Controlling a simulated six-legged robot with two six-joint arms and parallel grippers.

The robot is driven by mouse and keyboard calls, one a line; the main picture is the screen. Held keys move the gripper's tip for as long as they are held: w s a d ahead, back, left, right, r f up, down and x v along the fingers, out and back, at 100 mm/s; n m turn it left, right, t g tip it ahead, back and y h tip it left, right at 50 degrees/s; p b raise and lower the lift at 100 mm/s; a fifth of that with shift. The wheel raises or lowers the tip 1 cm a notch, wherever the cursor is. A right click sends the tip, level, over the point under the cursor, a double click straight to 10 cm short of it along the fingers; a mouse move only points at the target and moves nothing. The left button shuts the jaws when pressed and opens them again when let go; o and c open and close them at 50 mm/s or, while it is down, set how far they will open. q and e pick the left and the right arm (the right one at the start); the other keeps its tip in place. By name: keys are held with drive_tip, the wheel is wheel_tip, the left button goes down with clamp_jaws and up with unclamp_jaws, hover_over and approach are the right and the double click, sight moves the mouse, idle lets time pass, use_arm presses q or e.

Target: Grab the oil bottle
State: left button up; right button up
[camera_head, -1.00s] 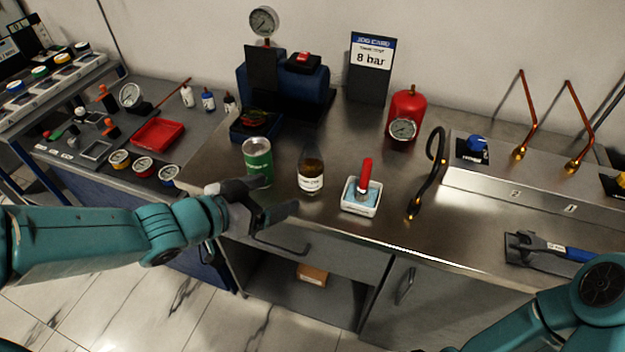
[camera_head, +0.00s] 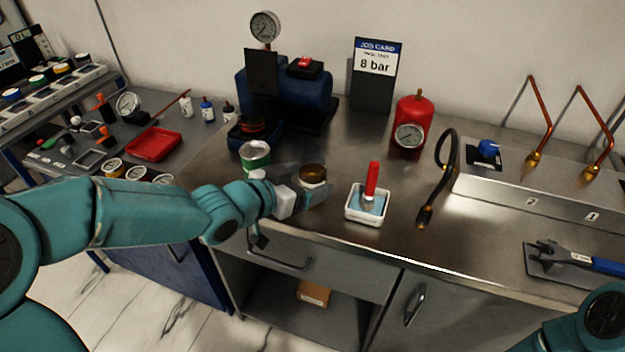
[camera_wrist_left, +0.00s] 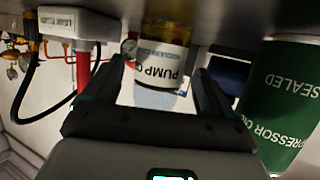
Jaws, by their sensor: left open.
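The oil bottle (camera_head: 313,173), brown with a white label, stands on the steel bench. In the left wrist view the bottle (camera_wrist_left: 160,62) appears upside down with a label starting "PUMP O". My left gripper (camera_head: 299,188) is low at the bottle's left side and partly hides it in the head view. In the left wrist view its open fingers (camera_wrist_left: 157,88) lie on either side of the bottle, with gaps showing; I see no grip on it. My right arm shows at the lower right, but its gripper is out of view.
A green can (camera_head: 255,156) stands close left of the bottle, near my gripper; it also shows in the wrist view (camera_wrist_left: 290,95). A white tray (camera_head: 357,212) with a red-handled tool stands to the right. A black hose (camera_head: 446,168) and red cylinder (camera_head: 410,112) are farther right.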

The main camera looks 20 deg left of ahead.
sight(319, 175)
use_arm(q)
drive_tip(key=x, duration=0.4)
drive_tip(key=shift+w+d+f, duration=0.1)
drive_tip(key=shift+w+f, duration=0.1)
drive_tip(key=shift+s+r, duration=0.1)
drive_tip(key=c, duration=1.1)
drive_tip(key=shift+c, duration=0.2)
drive_tip(key=shift+r, duration=0.15)
